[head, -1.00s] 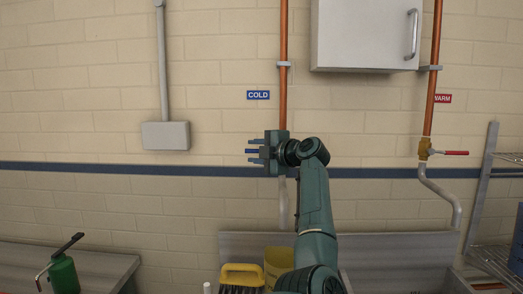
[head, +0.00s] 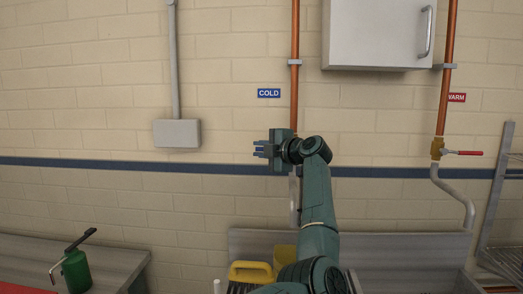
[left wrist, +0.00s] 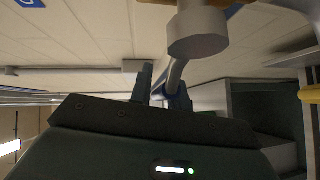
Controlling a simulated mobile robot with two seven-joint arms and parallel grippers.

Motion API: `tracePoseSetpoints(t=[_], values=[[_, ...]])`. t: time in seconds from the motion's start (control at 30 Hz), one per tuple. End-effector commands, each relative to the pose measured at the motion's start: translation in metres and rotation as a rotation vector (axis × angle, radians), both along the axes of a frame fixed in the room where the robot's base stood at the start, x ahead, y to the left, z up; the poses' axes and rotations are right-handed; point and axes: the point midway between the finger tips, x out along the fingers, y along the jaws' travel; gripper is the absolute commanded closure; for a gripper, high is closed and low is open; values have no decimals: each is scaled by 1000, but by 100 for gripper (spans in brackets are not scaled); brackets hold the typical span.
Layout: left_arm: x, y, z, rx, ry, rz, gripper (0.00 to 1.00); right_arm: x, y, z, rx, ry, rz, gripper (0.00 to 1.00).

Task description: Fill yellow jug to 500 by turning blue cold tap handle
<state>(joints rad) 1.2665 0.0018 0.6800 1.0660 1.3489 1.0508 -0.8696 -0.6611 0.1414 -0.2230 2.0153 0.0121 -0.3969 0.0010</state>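My left gripper (head: 262,149) is at the cold copper pipe, below the blue COLD sign, with its fingers pointing left. Its fingers look apart, with a narrow blue piece, seemingly the cold tap handle (left wrist: 181,97), by them in the left wrist view. Whether they touch it is unclear. The tap body is hidden behind the gripper. The grey cold spout (head: 294,200) hangs below. The yellow jug (head: 285,257) is low under the spout, partly behind my left arm; its fill level is not visible. My right gripper is not in view.
A warm tap with a red handle (head: 463,153) is on the right pipe. A green can (head: 75,270) stands on the left bench. A wall cabinet (head: 375,35) hangs above the sink (head: 400,246).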

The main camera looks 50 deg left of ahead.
Motion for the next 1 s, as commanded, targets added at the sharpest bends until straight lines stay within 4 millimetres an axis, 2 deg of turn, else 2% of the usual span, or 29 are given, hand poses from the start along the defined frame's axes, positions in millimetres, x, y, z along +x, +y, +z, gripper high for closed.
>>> tracePoseSetpoints(t=[0.03,0.2,1.0], values=[[0,0,0,0,0,0,87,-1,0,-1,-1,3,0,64],[0,0,0,0,0,0,100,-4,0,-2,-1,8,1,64],[0,0,0,0,0,0,100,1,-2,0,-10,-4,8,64]])
